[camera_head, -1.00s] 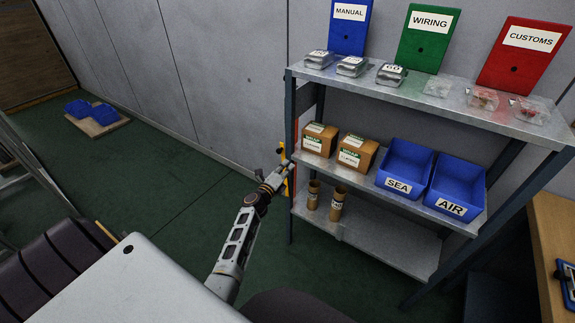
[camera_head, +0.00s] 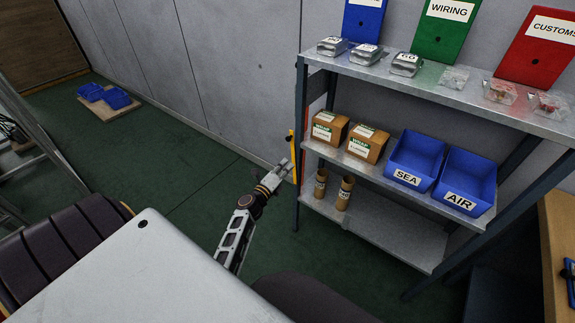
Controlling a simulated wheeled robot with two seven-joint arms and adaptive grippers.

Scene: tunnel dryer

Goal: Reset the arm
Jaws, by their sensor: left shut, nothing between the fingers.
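My left gripper (camera_head: 280,172) shows in the head view, at the end of my arm that rises from the bottom middle. Its fingers are shut with nothing seen between them. It is in front of the left post of the metal shelf (camera_head: 395,232), close to a yellow strip (camera_head: 292,156) in the picture. I cannot tell whether it touches anything. My right gripper is not in view.
The shelf holds blue SEA (camera_head: 412,163) and AIR (camera_head: 465,184) bins, two brown boxes (camera_head: 328,128), cardboard tubes (camera_head: 344,192) and small packs (camera_head: 406,65). A pale table (camera_head: 140,270) fills the lower left.

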